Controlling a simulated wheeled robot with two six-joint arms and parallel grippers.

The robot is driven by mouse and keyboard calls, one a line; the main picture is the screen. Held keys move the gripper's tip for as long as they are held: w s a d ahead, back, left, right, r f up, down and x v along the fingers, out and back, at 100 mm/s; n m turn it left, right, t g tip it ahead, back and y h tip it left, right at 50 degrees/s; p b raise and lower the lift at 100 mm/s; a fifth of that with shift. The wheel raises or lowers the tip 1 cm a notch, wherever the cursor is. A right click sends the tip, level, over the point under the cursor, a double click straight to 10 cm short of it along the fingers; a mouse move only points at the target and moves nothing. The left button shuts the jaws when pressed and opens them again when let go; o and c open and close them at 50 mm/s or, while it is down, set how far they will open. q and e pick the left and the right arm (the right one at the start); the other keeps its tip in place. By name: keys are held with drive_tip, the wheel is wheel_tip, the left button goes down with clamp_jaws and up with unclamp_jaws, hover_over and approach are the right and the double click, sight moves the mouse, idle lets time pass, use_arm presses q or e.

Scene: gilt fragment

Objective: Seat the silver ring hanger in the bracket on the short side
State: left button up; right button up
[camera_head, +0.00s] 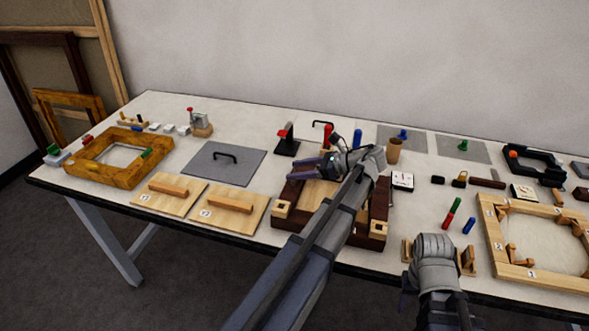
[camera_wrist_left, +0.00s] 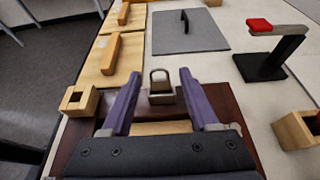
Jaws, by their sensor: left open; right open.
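The silver ring hanger (camera_wrist_left: 159,75) shows in the left wrist view as an upright metal loop on a small metal block-like base. It stands at the short side of the dark brown frame (camera_wrist_left: 236,101); I cannot tell bracket from base or how deep the hanger sits. My left gripper (camera_wrist_left: 158,80) is open, with its purple fingers on either side of the hanger and visible gaps to it. In the head view my left gripper (camera_head: 323,165) is over the far side of the frame (camera_head: 290,189), and its arm hides much of it. My right gripper (camera_head: 437,268) is low at the table's front; its fingertips are unclear.
Wooden blocks (camera_head: 282,207) sit on the frame's corners. A black stand with a red top (camera_head: 286,146) is behind it. Handled boards (camera_head: 228,212) and a grey plate (camera_head: 222,165) lie left. A brown cup (camera_head: 394,151) and a pale frame (camera_head: 493,240) are to the right.

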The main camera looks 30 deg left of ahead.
use_arm(q)
drive_tip(key=p+v, duration=0.3)
drive_tip(key=v, duration=0.7)
drive_tip(key=shift+d, duration=0.35)
use_arm(e)
wheel_tip(320, 180, up, 4)
